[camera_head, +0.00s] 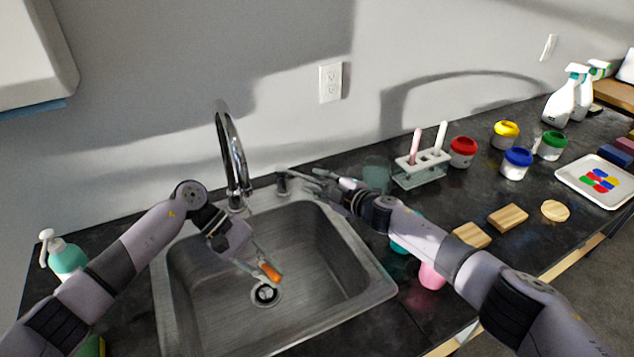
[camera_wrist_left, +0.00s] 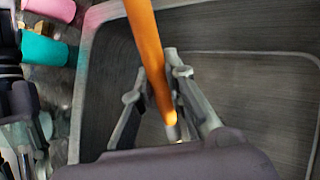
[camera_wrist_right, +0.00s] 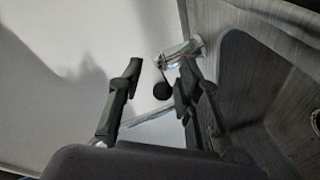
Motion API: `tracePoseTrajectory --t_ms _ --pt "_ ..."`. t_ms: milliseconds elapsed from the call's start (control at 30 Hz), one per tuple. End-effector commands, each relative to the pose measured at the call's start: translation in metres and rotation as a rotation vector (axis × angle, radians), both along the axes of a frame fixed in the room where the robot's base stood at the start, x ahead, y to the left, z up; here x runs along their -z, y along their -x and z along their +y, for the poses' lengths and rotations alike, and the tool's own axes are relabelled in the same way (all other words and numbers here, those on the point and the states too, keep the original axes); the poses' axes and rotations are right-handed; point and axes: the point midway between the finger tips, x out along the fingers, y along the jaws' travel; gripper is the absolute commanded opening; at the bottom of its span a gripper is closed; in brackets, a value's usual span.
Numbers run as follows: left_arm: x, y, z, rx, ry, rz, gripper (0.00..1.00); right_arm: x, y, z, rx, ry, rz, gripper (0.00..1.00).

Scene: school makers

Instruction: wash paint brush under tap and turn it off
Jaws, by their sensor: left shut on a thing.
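The paint brush (camera_head: 270,271) shows an orange handle, held over the sink (camera_head: 330,270). It is also in the left wrist view (camera_wrist_left: 150,50). My left gripper (camera_head: 260,258) is shut on it; the bristles are not clear. The chrome tap (camera_head: 232,150) arches above at the sink's back, and I make out no water stream. The tap handle (camera_head: 283,183) stands at the back rim, right of the spout.
A test tube rack (camera_head: 422,173) and a glass (camera_head: 377,175) stand right of the sink, close to my right arm. Paint pots (camera_head: 463,152), wooden blocks (camera_head: 508,217) and a palette tray (camera_head: 600,182) are further right. A soap bottle (camera_head: 66,257) is at left.

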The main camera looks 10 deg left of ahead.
Motion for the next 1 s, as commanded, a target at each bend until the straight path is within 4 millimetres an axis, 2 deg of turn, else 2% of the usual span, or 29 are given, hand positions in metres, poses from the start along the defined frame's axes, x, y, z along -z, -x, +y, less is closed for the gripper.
tracePoseTrajectory --t_ms 500,1000 --pt "-0.0002 0.0 0.0 0.0 0.0 0.0 0.0 0.0021 -0.0048 0.0065 0.0 0.0 0.001 0.32" --pt "0.0 -0.0001 -0.0001 0.0 0.0 0.0 0.0 0.0024 -0.0047 0.0063 0.0 0.0 0.001 0.0"
